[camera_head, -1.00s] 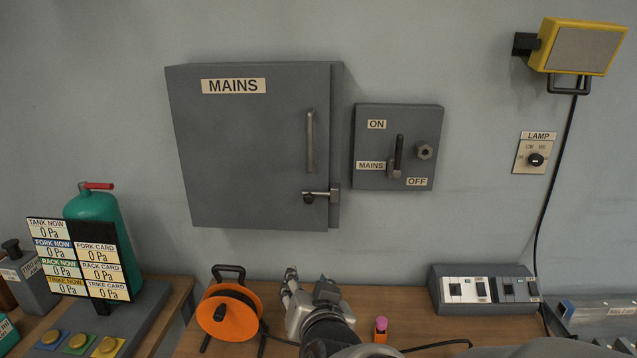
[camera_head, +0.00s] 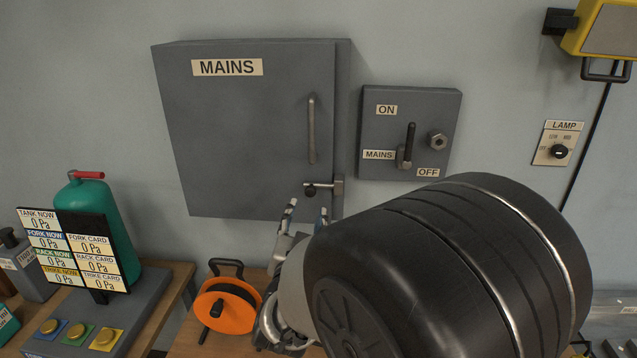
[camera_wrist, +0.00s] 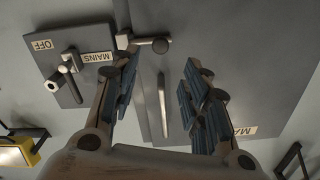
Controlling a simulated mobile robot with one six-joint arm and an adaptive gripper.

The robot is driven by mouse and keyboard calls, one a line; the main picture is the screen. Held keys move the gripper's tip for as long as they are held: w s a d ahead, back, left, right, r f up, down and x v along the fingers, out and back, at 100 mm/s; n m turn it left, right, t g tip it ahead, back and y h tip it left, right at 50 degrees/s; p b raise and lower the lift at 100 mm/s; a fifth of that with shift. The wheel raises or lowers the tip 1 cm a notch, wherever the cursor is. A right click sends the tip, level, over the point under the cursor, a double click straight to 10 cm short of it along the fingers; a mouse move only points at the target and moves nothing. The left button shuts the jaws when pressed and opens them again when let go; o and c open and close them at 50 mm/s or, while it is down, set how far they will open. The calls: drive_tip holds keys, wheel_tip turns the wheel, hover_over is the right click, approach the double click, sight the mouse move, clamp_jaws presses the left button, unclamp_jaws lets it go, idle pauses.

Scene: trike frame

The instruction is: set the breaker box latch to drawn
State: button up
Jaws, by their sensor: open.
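The breaker box (camera_head: 240,135) is a grey wall cabinet labelled MAINS, with its door shut. Its latch (camera_head: 323,187) is a small metal bolt with a dark round knob at the lower right of the door, its bar reaching a bracket on the right edge. In the wrist view the latch (camera_wrist: 150,42) lies beyond and between the finger lines, near the left finger. My gripper (camera_head: 305,212) is open and empty, just below the latch in the head view, partly hidden by my arm. In the wrist view my gripper (camera_wrist: 158,85) has its blue-padded fingers wide apart.
A vertical door handle (camera_head: 312,130) stands above the latch. A smaller switch box (camera_head: 400,110) with a lever and hex knob is to the right. An orange cable reel (camera_head: 225,305) sits on the bench below. A green tank (camera_head: 100,210) and pressure display stand at left.

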sight(311, 192)
drive_tip(key=w, duration=0.9)
drive_tip(key=shift+d+b, duration=0.15)
drive_tip(key=shift+b, duration=0.15)
drive_tip(key=shift+s, duration=0.1)
drive_tip(key=shift+c, duration=0.4)
clamp_jaws()
